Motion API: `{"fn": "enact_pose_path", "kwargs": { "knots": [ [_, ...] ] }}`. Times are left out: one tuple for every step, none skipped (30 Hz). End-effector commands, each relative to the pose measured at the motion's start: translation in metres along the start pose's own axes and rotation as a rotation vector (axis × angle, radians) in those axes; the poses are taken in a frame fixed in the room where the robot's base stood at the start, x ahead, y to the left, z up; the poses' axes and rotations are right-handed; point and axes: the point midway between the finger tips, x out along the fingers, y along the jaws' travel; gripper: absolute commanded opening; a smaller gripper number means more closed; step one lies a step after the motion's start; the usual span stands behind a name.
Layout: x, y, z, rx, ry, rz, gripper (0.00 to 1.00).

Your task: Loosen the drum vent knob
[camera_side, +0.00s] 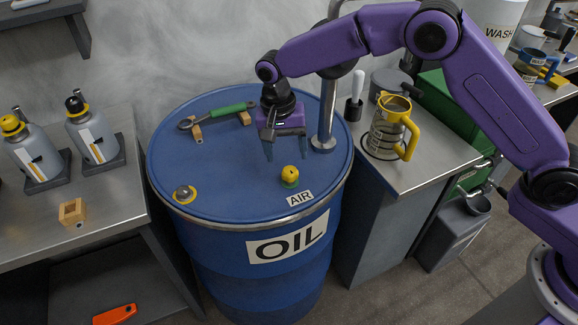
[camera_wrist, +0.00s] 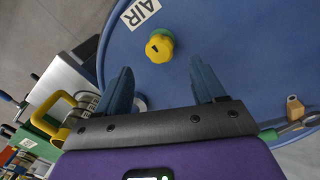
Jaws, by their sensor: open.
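The drum vent knob (camera_side: 289,174) is a small yellow knob on a green base, on the blue drum lid (camera_side: 235,185) by the AIR label (camera_side: 299,198). In the wrist view the knob (camera_wrist: 159,47) has a dark mark on its top and lies beyond the fingertips, apart from them. My gripper (camera_side: 286,157) points down above the lid, a little behind and to the left of the knob. In the wrist view my gripper (camera_wrist: 161,75) has its two blue fingers spread with nothing between them.
A green-handled wrench (camera_side: 222,114) rests on wooden blocks at the lid's back. A metal post (camera_side: 326,110) rises at the lid's right. A silver cap (camera_side: 184,193) sits at the left. A yellow-handled jug (camera_side: 390,128) stands on the right bench. The lid's front middle is clear.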

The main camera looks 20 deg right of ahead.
Motion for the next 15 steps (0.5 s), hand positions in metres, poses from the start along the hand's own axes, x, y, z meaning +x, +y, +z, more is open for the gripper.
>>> {"fn": "enact_pose_path", "kwargs": {
  "knots": [
    [0.011,0.001,0.0,0.0,-0.002,0.004,0.69],
    [0.016,0.001,0.0,0.0,-0.002,0.004,0.69],
    [0.023,0.001,0.0,0.0,-0.001,0.003,0.69],
    [0.028,0.001,0.0,-0.001,-0.001,0.003,0.69],
    [0.032,0.001,0.0,-0.001,-0.001,0.003,0.69],
    [0.038,0.001,0.0,-0.001,-0.001,0.003,0.69],
    [0.041,0.0,0.0,-0.001,-0.001,0.002,0.69],
    [0.045,0.0,0.0,-0.001,-0.001,0.001,0.69],
    [0.049,0.0,0.0,-0.001,-0.001,0.002,0.69],
    [0.051,0.0,0.0,-0.001,-0.001,0.001,0.69],
    [0.053,0.0,0.0,-0.001,0.0,0.001,0.69],
    [0.055,0.0,0.0,-0.001,0.0,0.0,0.69],
    [0.057,0.0,0.0,-0.001,0.0,0.0,0.69],
    [0.058,0.0,0.0,-0.001,0.0,0.0,0.69],
    [0.059,0.0,0.0,-0.001,0.0,0.0,0.69]
  ]
}}
